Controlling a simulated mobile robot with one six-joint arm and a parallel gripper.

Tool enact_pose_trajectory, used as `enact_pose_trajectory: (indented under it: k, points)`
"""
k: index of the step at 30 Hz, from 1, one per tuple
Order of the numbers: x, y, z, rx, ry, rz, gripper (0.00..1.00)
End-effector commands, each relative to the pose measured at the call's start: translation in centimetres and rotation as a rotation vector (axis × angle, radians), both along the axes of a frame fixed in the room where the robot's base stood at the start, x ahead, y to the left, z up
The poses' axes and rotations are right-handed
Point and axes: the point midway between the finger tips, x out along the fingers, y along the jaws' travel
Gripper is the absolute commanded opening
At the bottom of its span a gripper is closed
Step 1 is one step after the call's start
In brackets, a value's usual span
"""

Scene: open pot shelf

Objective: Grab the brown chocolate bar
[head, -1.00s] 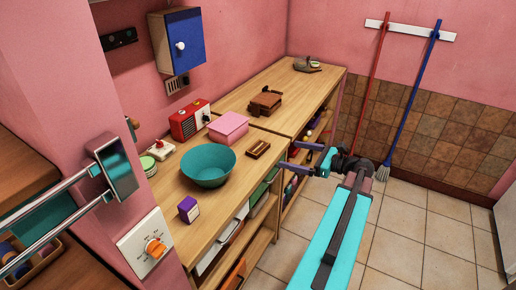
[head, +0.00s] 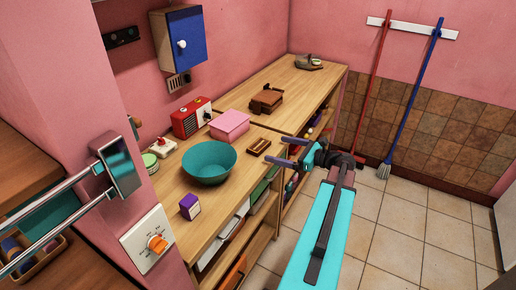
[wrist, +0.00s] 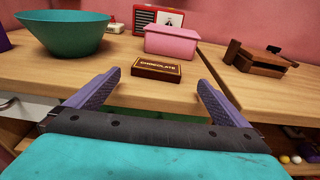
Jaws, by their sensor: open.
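The brown chocolate bar (wrist: 157,68) lies on the wooden counter near its front edge, labelled "CHOCOLATE". In the head view the bar (head: 259,147) is right of the teal bowl (head: 208,163) and in front of the pink box (head: 229,126). My gripper (head: 282,152) is open and empty, just right of the bar in that view. In the wrist view my gripper (wrist: 158,82) has its two purple fingers spread, pointing towards the bar. The bar sits between their lines, beyond the tips and not touching them.
The teal bowl stands left of the bar in the wrist view, with the pink box close behind. A brown wooden object (head: 267,101), a red radio (head: 190,118) and a purple box (head: 189,206) also stand on the counter (head: 228,197). Open shelves lie below.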

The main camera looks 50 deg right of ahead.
Motion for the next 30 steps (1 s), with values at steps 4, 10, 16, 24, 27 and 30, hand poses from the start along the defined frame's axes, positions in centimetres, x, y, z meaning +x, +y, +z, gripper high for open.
enact_pose_trajectory:
  k: [4, 10, 16, 24, 27, 30]
  points:
    - [1.5, 0.4, -0.2, 0.000, 0.000, 0.001, 1.00]
    - [2.1, 0.5, -0.3, 0.000, 0.000, -0.001, 1.00]
    - [2.1, 0.5, -0.3, 0.000, 0.000, -0.002, 1.00]
    - [3.0, 0.9, -0.4, 0.000, -0.001, 0.000, 1.00]
    - [3.8, 1.3, -0.6, 0.000, -0.001, 0.000, 1.00]
    - [4.9, 1.8, -0.9, 0.001, -0.001, 0.001, 1.00]
